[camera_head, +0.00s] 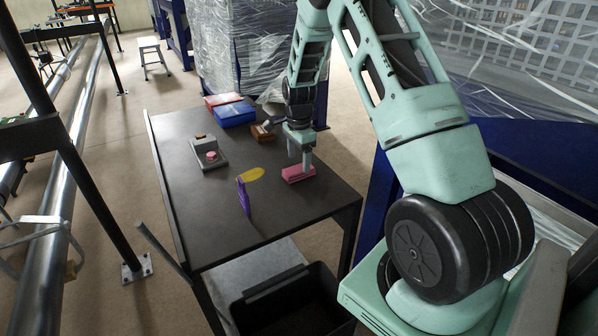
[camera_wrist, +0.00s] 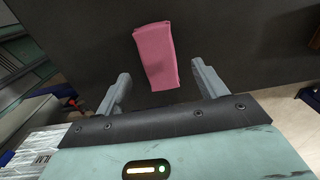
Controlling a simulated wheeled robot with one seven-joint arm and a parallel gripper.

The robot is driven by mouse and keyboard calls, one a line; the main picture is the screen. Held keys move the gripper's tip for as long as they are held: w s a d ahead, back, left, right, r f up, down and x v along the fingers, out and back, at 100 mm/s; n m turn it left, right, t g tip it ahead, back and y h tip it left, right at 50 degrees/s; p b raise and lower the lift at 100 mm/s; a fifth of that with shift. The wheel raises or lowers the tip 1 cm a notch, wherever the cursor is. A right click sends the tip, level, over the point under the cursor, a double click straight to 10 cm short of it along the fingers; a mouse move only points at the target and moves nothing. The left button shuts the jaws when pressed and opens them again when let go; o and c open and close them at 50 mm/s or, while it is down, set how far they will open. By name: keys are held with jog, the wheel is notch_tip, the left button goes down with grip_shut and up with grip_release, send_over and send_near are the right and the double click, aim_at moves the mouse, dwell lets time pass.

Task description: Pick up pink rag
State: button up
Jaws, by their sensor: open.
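The pink rag (camera_head: 299,174) lies on the dark table (camera_head: 215,235) near its right edge. In the wrist view the pink rag (camera_wrist: 156,55) is a folded oblong, slightly tilted, with its lower end close to the gap between my fingers. My gripper (camera_head: 301,158) points down at the rag from above. In the wrist view my gripper (camera_wrist: 163,80) is open, with one finger to each side of the rag's lower end and nothing between them held. I cannot tell the exact height of the fingertips above the table.
A grey device with a pink top (camera_head: 211,156), a brown block (camera_head: 262,133), and blue (camera_head: 234,114) and red (camera_head: 222,100) boxes stand farther back. A black bin (camera_head: 300,305) is below the front edge.

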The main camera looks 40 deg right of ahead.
aim_at(299, 168)
jog(key=shift+f, duration=1.55)
jog(key=c, duration=1.1)
jog(key=shift+o, duration=0.2)
notch_tip(299, 168, up, 10)
jog(key=shift+b, duration=0.3)
jog(key=shift+o, duration=0.4)
